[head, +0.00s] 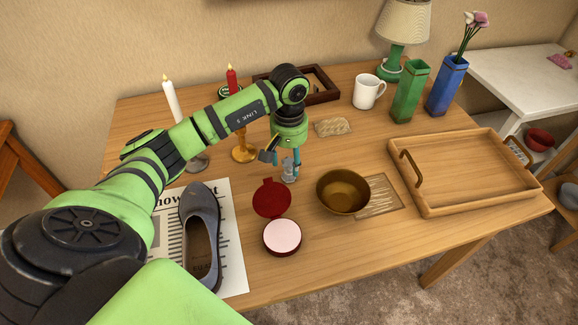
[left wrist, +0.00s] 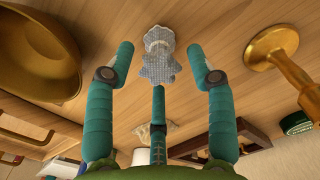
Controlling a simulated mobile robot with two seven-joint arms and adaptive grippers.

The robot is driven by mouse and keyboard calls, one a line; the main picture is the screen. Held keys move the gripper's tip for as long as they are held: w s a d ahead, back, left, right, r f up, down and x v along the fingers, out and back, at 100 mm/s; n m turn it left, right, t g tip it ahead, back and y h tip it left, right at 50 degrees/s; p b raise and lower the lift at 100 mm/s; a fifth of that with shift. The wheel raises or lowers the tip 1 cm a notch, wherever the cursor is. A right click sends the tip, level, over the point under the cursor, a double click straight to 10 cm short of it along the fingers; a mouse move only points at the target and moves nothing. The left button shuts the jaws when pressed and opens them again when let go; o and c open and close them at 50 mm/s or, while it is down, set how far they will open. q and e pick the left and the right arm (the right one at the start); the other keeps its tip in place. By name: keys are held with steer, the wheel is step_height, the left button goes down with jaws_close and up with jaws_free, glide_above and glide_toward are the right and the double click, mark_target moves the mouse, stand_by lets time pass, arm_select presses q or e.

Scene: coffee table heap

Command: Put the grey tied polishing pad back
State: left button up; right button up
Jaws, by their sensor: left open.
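The grey tied polishing pad (head: 288,175) is a small light-grey bundle, pinched at a narrow tie, near the middle of the table. In the left wrist view the pad (left wrist: 158,70) shows its frayed, dotted cloth and pale tie. My left gripper (head: 286,167) points down over it. Its teal fingers (left wrist: 160,50) are open, one on either side of the pad with visible gaps. The pad appears to rest on the wood; its exact height is hard to tell. An open red case (head: 271,198) with a pale pink round inside lies in front. My right gripper is not in view.
A brass bowl (head: 343,191) stands right of the pad, partly on a patterned card. A brass candlestick (head: 243,153) is close on the left. A grey shoe (head: 203,235) lies on newspaper. A wooden tray (head: 470,170) at right has bare space inside.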

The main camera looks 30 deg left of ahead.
mark_target(289, 161)
arm_select(q)
step_height(289, 161, up, 9)
steer(key=shift+f+b, duration=0.1)
steer(key=shift+b, duration=0.45)
